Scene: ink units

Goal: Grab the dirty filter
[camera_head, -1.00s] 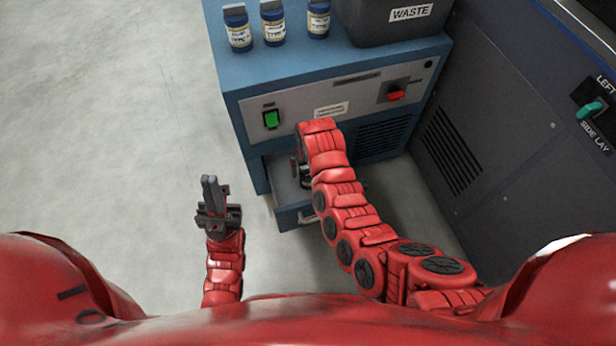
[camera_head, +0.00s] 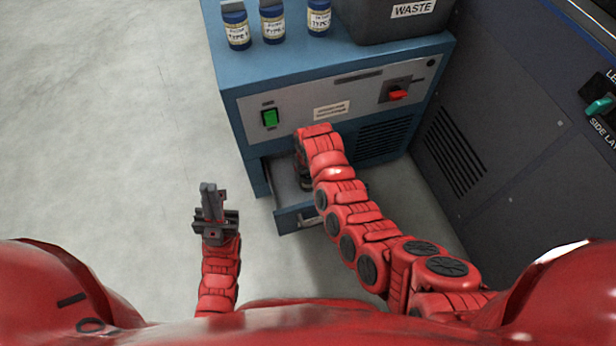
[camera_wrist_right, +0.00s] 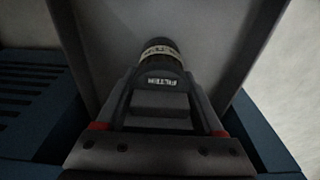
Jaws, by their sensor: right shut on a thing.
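A dark cylindrical filter (camera_wrist_right: 160,62) with a pale band and a FILTER label sits between the fingers of my right gripper (camera_wrist_right: 160,84) in the right wrist view. The gripper is shut on it. The filter is inside the open drawer (camera_head: 291,218) low on the blue cabinet; grey drawer walls rise around it. In the head view, my right arm hides most of the filter and the gripper. My left gripper (camera_head: 209,190) is shut and empty, over the floor left of the drawer.
The blue cabinet (camera_head: 245,85) carries several labelled bottles (camera_head: 273,24) and a dark WASTE bin (camera_head: 385,22) on top. Its front has a green switch (camera_head: 270,118) and a red knob (camera_head: 398,95). A dark machine (camera_head: 500,110) stands at right. The floor at left is clear.

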